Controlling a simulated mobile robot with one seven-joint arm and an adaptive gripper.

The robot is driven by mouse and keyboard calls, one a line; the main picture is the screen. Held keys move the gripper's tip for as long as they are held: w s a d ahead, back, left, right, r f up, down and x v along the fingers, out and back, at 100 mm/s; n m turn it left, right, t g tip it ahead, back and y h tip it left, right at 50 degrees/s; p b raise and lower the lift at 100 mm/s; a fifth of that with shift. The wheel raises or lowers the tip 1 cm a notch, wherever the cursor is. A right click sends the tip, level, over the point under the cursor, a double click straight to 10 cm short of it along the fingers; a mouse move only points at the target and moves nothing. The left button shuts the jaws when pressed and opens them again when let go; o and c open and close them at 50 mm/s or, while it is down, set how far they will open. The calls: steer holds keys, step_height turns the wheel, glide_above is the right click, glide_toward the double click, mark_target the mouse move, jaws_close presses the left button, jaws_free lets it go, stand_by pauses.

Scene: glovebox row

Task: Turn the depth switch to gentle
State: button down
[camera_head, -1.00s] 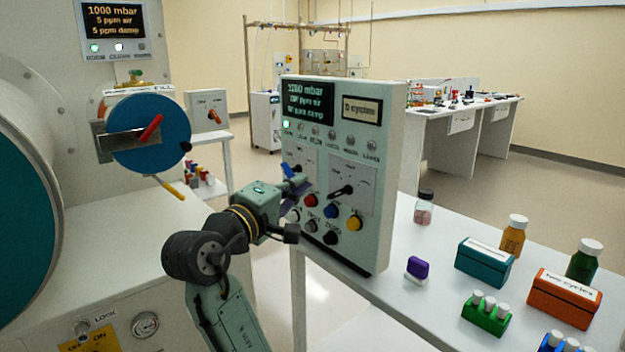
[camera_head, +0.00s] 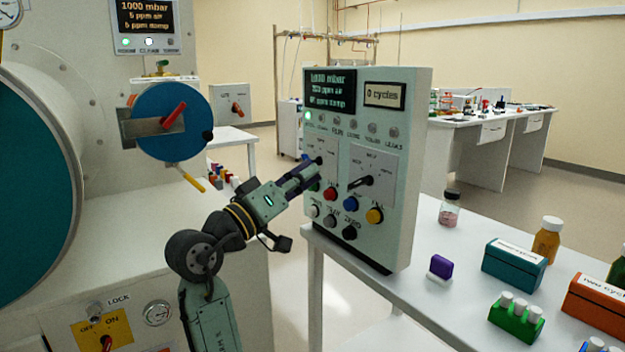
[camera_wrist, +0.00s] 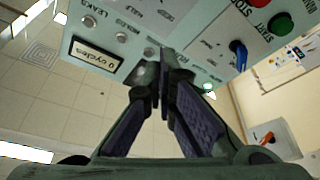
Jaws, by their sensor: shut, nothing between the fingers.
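The grey-green control panel (camera_head: 415,150) stands upright on the white table. Its front has two rotary switches, a left one (camera_head: 319,160) and a right one (camera_head: 362,182) with a black pointer. Their labels are too small to read, so I cannot tell which is the depth switch. My gripper (camera_head: 316,166) is shut and empty, with its tips at the panel's left switch, partly covering that plate. I cannot tell whether they touch it. In the wrist view the shut fingers (camera_wrist: 165,62) point at the panel face (camera_wrist: 120,68) and hide part of it.
Coloured push buttons (camera_head: 350,203) sit below the switches. A purple-topped block (camera_head: 440,266), a teal box (camera_head: 514,266), a green rack (camera_head: 516,318) and bottles (camera_head: 546,240) stand right of the panel. A large chamber with a blue disc (camera_head: 172,105) is at left.

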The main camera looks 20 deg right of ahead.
mark_target(358, 183)
steer(key=p+x, duration=0.2)
steer(key=x, duration=0.6)
steer(key=s+f, duration=0.2)
steer(key=f, duration=0.1)
steer(key=shift+s+d+f+p, duration=0.15)
steer(key=shift+s+f+p, duration=0.1)
steer(key=shift+p, duration=0.15)
